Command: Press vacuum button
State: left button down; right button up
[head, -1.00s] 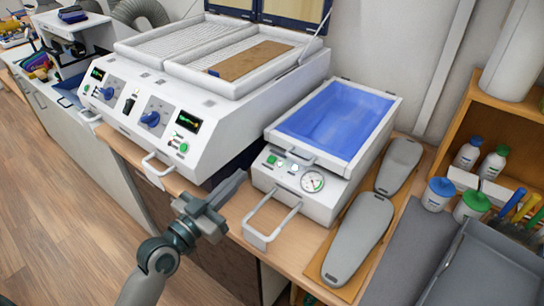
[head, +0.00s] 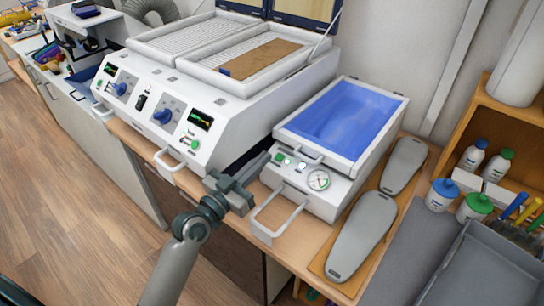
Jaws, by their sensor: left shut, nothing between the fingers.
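The vacuum unit (head: 335,199) is a white box with a blue membrane (head: 340,118) in its open top. Its front panel carries a green button (head: 279,157), a small light-coloured control (head: 302,166) and a round gauge (head: 318,180). My left gripper (head: 264,157) is shut and empty. Its fingers point up and right, with their tips just left of the green button. I cannot tell whether they touch the panel. My right gripper is not in view.
A white handle (head: 268,232) juts out in front of the vacuum unit, close to my left gripper. A large white heater (head: 240,110) with an open lid stands to the left. Two grey insole forms (head: 362,235) lie on a board at right.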

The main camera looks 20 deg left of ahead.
aim_at(272, 168)
pick_arm(q)
jog(key=shift+w+d+f+p, duration=0.1)
jog(key=shift+w+d+f, duration=0.15)
jog(key=shift+w+f, duration=0.4)
jog(key=shift+w+d+f+p, duration=0.15)
jog(key=shift+w+d+f, duration=0.25)
jog(key=shift+w, duration=0.45)
jog(key=shift+w+d+f+p, duration=0.1)
jog(key=shift+w+d+f, duration=0.05)
jog(key=shift+w+f, duration=0.55)
